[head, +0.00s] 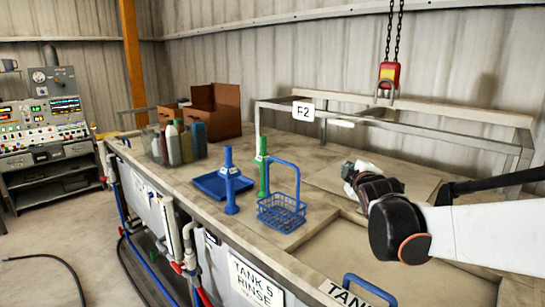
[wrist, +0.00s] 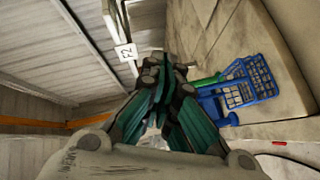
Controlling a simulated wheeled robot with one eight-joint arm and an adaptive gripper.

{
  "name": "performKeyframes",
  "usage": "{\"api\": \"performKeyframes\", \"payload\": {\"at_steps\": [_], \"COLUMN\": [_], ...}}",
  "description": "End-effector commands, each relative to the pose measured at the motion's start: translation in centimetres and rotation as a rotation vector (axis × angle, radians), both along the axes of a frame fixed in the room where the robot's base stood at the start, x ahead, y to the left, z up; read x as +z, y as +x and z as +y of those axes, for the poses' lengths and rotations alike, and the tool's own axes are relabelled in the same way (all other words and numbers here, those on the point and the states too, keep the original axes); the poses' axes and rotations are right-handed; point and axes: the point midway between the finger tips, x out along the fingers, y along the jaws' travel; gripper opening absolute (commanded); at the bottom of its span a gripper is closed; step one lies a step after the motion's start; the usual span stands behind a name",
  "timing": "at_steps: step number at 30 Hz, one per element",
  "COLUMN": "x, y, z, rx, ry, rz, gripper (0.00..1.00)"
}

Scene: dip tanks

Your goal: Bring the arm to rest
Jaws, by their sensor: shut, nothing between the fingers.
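My gripper (head: 349,172) is at the end of my arm, which reaches in from the right over the tank bench in the head view. In the wrist view my gripper (wrist: 165,88) has its fingers closed together with nothing between them. It is apart from the blue wire basket (head: 282,212), which stands upright on the bench to its left in the head view. The basket also shows in the wrist view (wrist: 252,80), right of the fingers.
Bottles (head: 180,143) and a cardboard box (head: 216,110) stand farther back. A red hoist hook (head: 388,77) hangs above the frame rail (head: 400,125).

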Motion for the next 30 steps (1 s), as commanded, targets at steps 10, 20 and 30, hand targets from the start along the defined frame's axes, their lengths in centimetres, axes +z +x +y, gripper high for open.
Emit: {"api": "performKeyframes", "payload": {"at_steps": [10,20,30], "x": [-7.5,-16.9,-23.6], "y": [-13.3,-27.0,-35.9], "z": [0.4,1.7,2.9], "rx": [-0.161,-0.385,-0.574], "ry": [0.435,0.812,1.032], "rz": [0.249,0.478,0.622], "gripper": [0.00,0.00,0.00]}}
